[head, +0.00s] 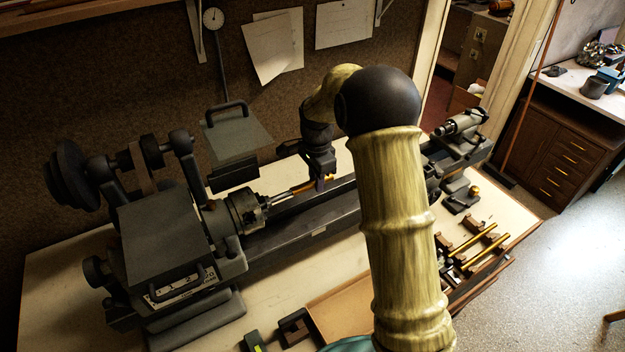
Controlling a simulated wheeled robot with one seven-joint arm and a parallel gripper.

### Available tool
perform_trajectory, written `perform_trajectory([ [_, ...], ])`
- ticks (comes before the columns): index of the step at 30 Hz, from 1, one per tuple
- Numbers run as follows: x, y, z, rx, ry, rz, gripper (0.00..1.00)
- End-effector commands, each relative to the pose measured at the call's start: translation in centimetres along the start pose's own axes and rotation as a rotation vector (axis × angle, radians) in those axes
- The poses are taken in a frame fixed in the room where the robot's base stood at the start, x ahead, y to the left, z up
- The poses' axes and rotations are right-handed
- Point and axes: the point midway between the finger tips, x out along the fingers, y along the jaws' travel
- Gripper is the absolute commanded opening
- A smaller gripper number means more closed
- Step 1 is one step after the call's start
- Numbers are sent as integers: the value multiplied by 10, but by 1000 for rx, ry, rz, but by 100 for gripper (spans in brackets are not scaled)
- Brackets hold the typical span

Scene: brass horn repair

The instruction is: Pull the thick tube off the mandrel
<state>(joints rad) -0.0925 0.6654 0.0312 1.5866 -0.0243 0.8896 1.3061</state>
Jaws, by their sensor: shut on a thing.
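A lathe (172,238) stands on the bench, with its chuck (247,210) at the centre left. A thin grey mandrel (281,197) sticks out of the chuck to the right. A brass tube (303,187) lies along the mandrel's line, to the right of the bare grey part. My gripper (321,182) reaches down from above and is shut on the brass tube near its right part. My arm hides what lies right of the gripper, and how far the mandrel reaches inside the tube cannot be seen.
The lathe bed (300,232) runs below the tube to a tailstock (462,124) at the right. Brass tubes (482,247) lie on wooden supports at the bench's right front. A shallow wooden tray (345,305) is at the front. A lamp or guard (236,140) hangs behind the chuck.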

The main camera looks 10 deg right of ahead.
Motion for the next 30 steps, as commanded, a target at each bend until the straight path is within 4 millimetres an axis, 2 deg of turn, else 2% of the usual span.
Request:
perform_trajectory([
  [30,0,1,-42,3,1,2,0],
])
